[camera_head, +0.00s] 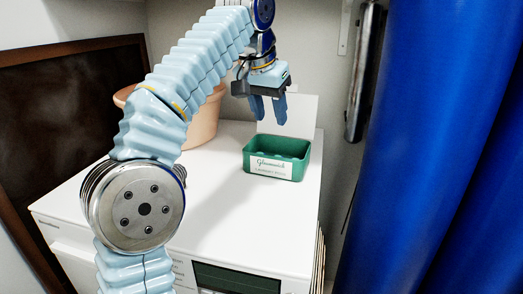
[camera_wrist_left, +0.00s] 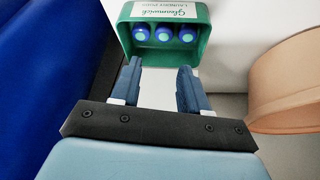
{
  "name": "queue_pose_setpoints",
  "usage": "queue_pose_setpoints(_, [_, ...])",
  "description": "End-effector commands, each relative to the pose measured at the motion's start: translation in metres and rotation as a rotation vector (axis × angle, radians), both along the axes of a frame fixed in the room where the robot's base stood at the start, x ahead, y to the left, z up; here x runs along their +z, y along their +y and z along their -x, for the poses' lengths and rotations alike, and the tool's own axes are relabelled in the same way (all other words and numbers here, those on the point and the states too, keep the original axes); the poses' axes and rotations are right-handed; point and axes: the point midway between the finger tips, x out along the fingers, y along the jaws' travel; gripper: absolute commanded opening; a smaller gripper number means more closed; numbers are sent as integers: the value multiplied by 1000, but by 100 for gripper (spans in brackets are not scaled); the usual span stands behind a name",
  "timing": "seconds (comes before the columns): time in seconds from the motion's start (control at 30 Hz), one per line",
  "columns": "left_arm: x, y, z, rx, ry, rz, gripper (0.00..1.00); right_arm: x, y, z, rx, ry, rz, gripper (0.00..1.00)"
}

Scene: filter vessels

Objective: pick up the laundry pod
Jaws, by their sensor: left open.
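The laundry pods (camera_wrist_left: 163,33) are blue with pale green centres; three show in a row inside a green tub (camera_wrist_left: 207,48) in the left wrist view. In the head view the tub (camera_head: 250,166) stands on the white appliance top with a white label on its front, and the pods inside are hard to make out. My left gripper (camera_head: 268,114) is open and empty, above and a little behind the tub. In the left wrist view its two fingers (camera_wrist_left: 158,72) are apart, with the tub beyond their tips. My right gripper is not in view.
A tan round container (camera_head: 203,128) stands left of the tub, partly hidden by my left arm. The white appliance top (camera_head: 225,205) is clear in front of the tub. A blue curtain (camera_head: 430,150) hangs at the right, and a dark framed panel (camera_head: 60,130) is at the left.

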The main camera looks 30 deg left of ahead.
Motion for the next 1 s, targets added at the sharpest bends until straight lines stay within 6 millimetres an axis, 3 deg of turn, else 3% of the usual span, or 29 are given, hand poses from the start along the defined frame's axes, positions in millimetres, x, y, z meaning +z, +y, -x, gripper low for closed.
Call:
queue_pose_setpoints(0.17, [-14,0,-5,-1,2,-1,45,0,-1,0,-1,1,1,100])
queue_pose_setpoints(0.43, [-65,-1,-26,-1,2,0,45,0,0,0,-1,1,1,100])
queue_pose_setpoints(0.67, [-85,-1,-34,0,1,0,45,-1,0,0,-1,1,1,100])
queue_pose_setpoints(1.0, [-129,-1,-49,0,3,0,45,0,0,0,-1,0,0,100])
